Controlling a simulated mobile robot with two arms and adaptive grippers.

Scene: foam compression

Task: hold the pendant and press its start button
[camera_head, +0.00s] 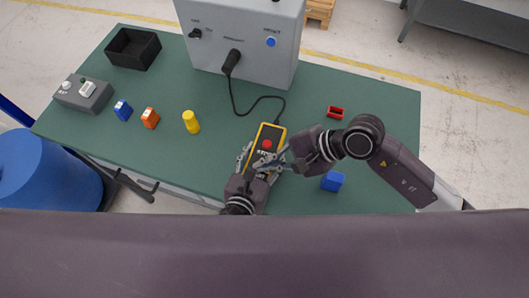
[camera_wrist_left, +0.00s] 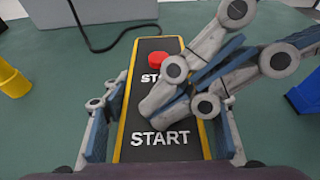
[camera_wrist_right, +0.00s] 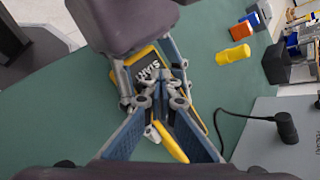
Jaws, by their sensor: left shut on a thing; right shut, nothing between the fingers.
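The pendant (camera_head: 266,136) is a dark box with a yellow rim, lying near the table's front edge. Its red stop button (camera_wrist_left: 158,60) and START label (camera_wrist_left: 160,139) show in the left wrist view. My left gripper (camera_head: 262,157) is shut on the pendant, with fingers along both long sides. My right gripper (camera_wrist_left: 150,108) is shut and empty, its fingertips over the pendant's face between the red button and the START label. They hide the start button; I cannot tell whether they touch it. The right wrist view shows these fingertips (camera_wrist_right: 160,88) beside the label.
A grey control box (camera_head: 240,45) stands at the back, cabled to the pendant. A blue cube (camera_head: 332,181) lies right of the grippers; a red part (camera_head: 335,113) lies behind it. A yellow cylinder (camera_head: 191,122), orange and blue blocks, button box (camera_head: 84,94) and black bin (camera_head: 133,49) are left.

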